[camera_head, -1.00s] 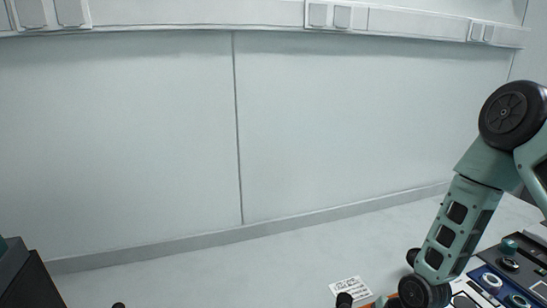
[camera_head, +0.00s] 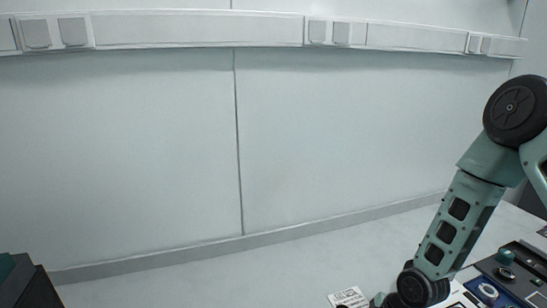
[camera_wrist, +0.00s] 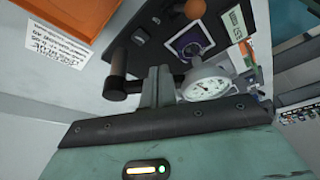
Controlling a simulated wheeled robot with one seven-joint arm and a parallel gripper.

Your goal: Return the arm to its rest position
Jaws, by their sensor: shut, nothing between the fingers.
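My arm (camera_head: 464,215) hangs down at the right of the head view, bent at the elbow, with its wrist (camera_head: 416,287) low over the table. My gripper is below the frame there. In the wrist view my gripper (camera_wrist: 159,86) shows as two grey fingers close together, shut and empty. A round white dial gauge (camera_wrist: 207,84) is just right of the fingers in that picture; I cannot tell whether they touch it.
A dark panel with knobs (camera_head: 505,273) lies on the table below the arm at right. A label card (camera_head: 348,299) is left of the wrist. The wrist view shows an orange tray (camera_wrist: 80,14) and a black cylinder (camera_wrist: 120,86). The wall (camera_head: 130,150) stands behind.

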